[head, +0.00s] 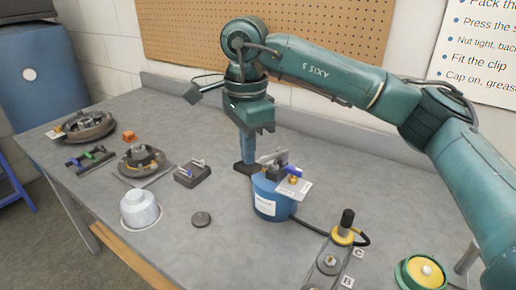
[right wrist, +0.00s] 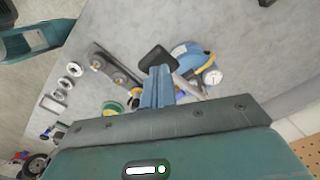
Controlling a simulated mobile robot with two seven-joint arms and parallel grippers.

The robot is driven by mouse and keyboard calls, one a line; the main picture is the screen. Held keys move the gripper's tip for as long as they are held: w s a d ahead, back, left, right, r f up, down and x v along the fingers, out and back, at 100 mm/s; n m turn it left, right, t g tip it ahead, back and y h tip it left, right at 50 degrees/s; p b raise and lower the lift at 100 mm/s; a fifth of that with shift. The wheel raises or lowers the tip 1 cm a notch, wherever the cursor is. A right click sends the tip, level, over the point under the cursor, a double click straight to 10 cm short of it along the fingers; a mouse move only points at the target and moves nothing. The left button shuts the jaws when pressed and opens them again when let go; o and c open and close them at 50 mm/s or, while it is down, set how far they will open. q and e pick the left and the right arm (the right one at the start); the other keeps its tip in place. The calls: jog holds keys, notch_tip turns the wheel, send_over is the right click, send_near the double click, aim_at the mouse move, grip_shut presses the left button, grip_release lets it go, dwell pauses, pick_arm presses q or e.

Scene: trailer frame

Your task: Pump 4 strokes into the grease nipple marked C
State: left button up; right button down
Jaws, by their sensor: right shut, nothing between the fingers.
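The grease pump is a blue drum (head: 264,205) with a white label, standing at the table's middle. A grey lever-like part and a blue part sit on its top, partly overlapping. A black hose runs from it to a coupler with a black grip and yellow ring (head: 344,228). The coupler stands upright at the far end of the grey nipple plate (head: 313,272), by the tag C (head: 358,252); the nipple beneath is hidden. My right gripper (head: 246,167) is shut and empty, pointing down just left of the pump top. The right wrist view also shows the drum (right wrist: 187,50) and gauge (right wrist: 213,76).
Tag B (head: 347,281) lies by the nearer nipple. A yellow-topped green round part (head: 425,272) stands at right. Pegboard (head: 200,40) hangs behind.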

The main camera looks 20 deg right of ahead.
jog(key=shift+w+d+r+p, duration=0.1)
jog(key=shift+r+p, duration=1.45)
jog(key=shift+r, duration=0.9)
jog(key=shift+f, duration=0.1)
